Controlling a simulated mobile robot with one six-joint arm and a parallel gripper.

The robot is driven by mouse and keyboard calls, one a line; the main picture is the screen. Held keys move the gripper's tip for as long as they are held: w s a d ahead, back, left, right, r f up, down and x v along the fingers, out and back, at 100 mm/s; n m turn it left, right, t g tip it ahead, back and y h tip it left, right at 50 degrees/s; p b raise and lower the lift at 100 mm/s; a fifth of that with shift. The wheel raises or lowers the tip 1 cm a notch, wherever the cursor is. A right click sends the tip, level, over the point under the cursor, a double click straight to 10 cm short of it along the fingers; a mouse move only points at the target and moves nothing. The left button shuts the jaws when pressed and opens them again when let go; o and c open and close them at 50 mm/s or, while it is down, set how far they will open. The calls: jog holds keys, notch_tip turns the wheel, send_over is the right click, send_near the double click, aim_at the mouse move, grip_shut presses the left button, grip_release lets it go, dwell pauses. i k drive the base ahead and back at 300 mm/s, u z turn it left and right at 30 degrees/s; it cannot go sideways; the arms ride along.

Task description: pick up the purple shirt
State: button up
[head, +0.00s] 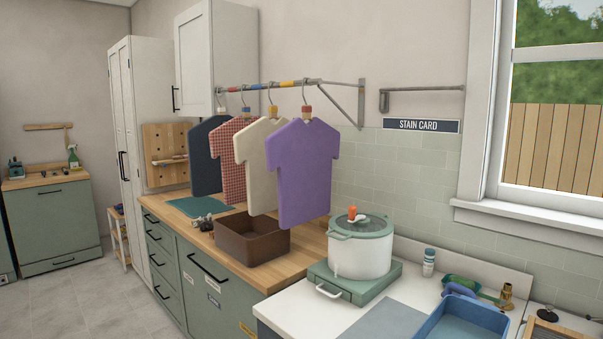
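The purple shirt (299,172) hangs from a hanger with a red and tan block at its neck, on the wall rail (290,84). It is the nearest of the hanging shirts, at the right end of the row. It hangs upright above the wooden counter, apart from the pot to its right. A cream shirt (254,165) hangs just behind it and is partly covered by it. My gripper is not in view.
A red checked shirt (226,150) and a dark shirt (203,165) hang farther back. Below stands a brown bin (250,242) on the wooden counter. A white pot (360,252) stands on a green base at right; a blue tray (462,322) lies nearer. Floor (85,305) is clear at left.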

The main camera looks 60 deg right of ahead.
aim_at(303, 153)
jog(key=z, duration=0.1)
jog(key=i, duration=0.95)
jog(key=u, duration=0.1)
